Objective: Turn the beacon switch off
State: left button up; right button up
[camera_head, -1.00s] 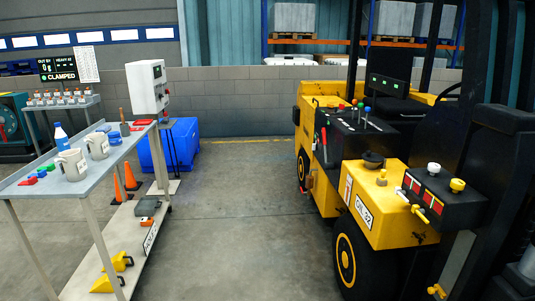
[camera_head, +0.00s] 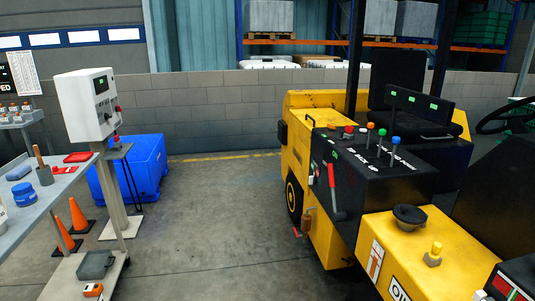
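A yellow and black forklift (camera_head: 310,104) stands at the right. Its black control panel (camera_head: 343,152) carries white lettering, red and white buttons, and levers with orange (camera_head: 372,126), green (camera_head: 382,132) and blue (camera_head: 395,141) knobs. A black knob (camera_head: 409,214) and a yellow knob (camera_head: 434,252) sit on the yellow cover. A black box with red parts (camera_head: 514,288) is cut off at the lower right. I cannot tell which control is the beacon switch, or its setting. Neither gripper is in view.
A grey workbench (camera_head: 60,195) and a white control box (camera_head: 88,105) on a post stand at the left. Orange cones (camera_head: 77,216) and a blue bin (camera_head: 145,165) are near them. The floor between bench and forklift is clear. A block wall (camera_head: 205,110) closes the back.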

aim_at(331, 127)
jog(key=i+j+z, duration=0.1)
jog(key=i+z, duration=0.15)
jog(key=i, duration=0.2)
jog(key=i+j+z, duration=0.55)
jog(key=i, duration=0.3)
jog(key=i+j+z, duration=0.1)
jog(key=z, duration=0.3)
jog(key=i+j+z, duration=0.1)
jog(key=z, duration=0.35)
jog(key=i+j, duration=0.05)
jog(key=i, duration=0.05)
